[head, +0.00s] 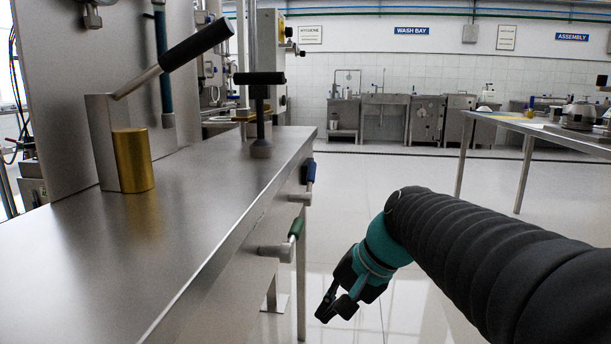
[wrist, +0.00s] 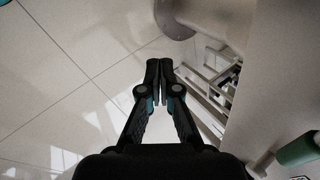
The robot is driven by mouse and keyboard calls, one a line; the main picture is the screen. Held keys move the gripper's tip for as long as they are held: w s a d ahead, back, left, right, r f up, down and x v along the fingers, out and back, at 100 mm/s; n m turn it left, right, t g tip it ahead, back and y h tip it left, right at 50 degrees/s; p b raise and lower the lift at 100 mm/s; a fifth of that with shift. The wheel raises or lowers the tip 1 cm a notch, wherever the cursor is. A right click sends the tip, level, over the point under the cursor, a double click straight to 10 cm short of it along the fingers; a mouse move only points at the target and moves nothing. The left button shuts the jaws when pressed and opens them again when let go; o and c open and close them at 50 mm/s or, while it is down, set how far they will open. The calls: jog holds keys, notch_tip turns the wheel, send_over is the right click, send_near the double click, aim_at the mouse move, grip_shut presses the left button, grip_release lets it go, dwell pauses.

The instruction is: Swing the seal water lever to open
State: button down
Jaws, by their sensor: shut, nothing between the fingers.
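Two small levers sit on the front side of the steel bench: one with a green grip (head: 297,227) and, farther along, one with a blue grip (head: 310,172). No label shows which is the seal water lever. The green grip also shows at the lower right of the wrist view (wrist: 299,150). My gripper (head: 332,307) hangs over the floor, to the right of and lower than the green-gripped lever, touching nothing. In the wrist view its fingers (wrist: 158,70) are together and empty.
On the steel bench (head: 200,215) stand a long black-gripped lever (head: 196,46), a brass cylinder (head: 133,160) and a black T-handle (head: 259,79). A steel table (head: 535,126) stands at the far right. The floor between is clear.

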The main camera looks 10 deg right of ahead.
jog(key=w+d+r+m+t+y+p, duration=0.1)
jog(key=w+d+r+m+y, duration=0.25)
jog(key=w, duration=0.55)
jog(key=w+d+r+m+t+y+p, duration=0.1)
jog(key=w+d+r+m+y, duration=0.15)
jog(key=w+d+r, duration=0.4)
jog(key=w+d+r+m+t+y+p, duration=0.1)
jog(key=w+d+r+m+y, duration=0.2)
jog(key=w, duration=0.7)
jog(key=shift+n+y, duration=0.5)
jog(key=shift+y, duration=0.2)
jog(key=x, duration=0.3)
jog(key=b+x, duration=0.1)
jog(key=x, duration=0.3)
jog(key=f+x, duration=0.1)
jog(key=x, duration=0.3)
jog(key=shift+s+d+f, duration=0.1)
jog(key=shift+s, duration=0.05)
jog(key=shift+s+d+r, duration=0.2)
jog(key=shift+s+r, duration=0.7)
jog(key=shift+r, duration=0.2)
jog(key=shift+s+r, duration=0.4)
jog(key=shift+r, duration=0.1)
jog(key=shift+s+a+r+b, duration=0.1)
jog(key=shift+a+b, duration=0.1)
jog(key=shift+b, duration=0.25)
